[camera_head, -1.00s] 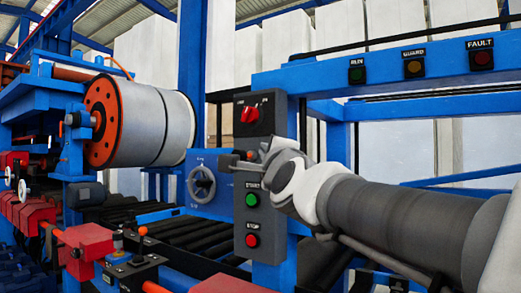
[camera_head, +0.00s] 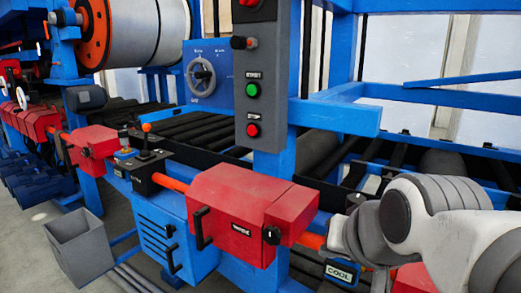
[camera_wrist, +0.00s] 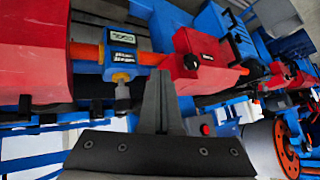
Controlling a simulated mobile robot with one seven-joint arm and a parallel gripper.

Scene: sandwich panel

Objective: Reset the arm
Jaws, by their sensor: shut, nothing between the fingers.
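My arm folds in from the lower right in the head view, its pale grey links in front of the machine's lower rail. My gripper's fingers (camera_wrist: 160,100) are shut and empty in the wrist view, dark and pressed together above the black gripper body. In the head view the fingers are not clearly seen. The grey control panel (camera_head: 255,105) stands to the left of the arm, with a green button (camera_head: 253,90) and a red button (camera_head: 253,130). The arm is apart from the panel.
A red box (camera_head: 240,205) with a black handle juts from the lower rail, left of my arm.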

